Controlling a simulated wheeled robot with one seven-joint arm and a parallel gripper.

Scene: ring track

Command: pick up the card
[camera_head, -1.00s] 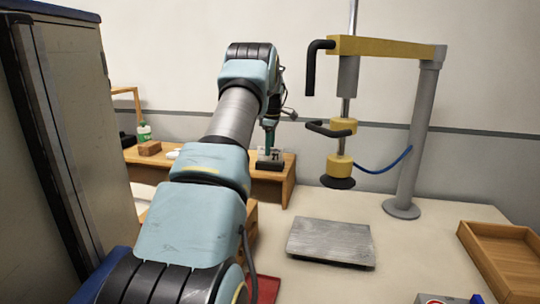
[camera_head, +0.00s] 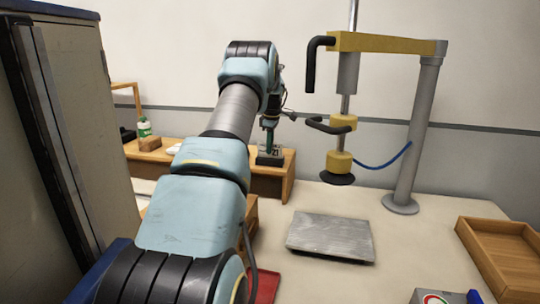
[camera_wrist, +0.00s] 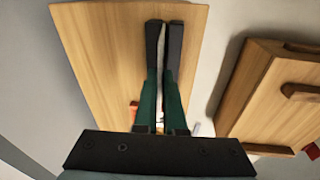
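A small upright card marked "21" (camera_head: 275,150) stands in a dark base on the wooden bench at the back; I take it to be the card. My gripper (camera_head: 268,147) points down at it in the head view, and its dark green finger overlaps the card's left part. In the wrist view my gripper (camera_wrist: 165,28) shows two dark fingers close together with a narrow gap over pale wood. The card is not clear there. I cannot tell whether the fingers touch it or grip it.
A wooden bench (camera_head: 288,175) also bears a brown block (camera_head: 150,144) and a green-white bottle (camera_head: 144,128). A yellow-and-grey press (camera_head: 341,165) and a metal plate (camera_head: 330,237) are at the right, with a wooden tray (camera_head: 500,250). A tall cabinet (camera_head: 85,110) bounds the left.

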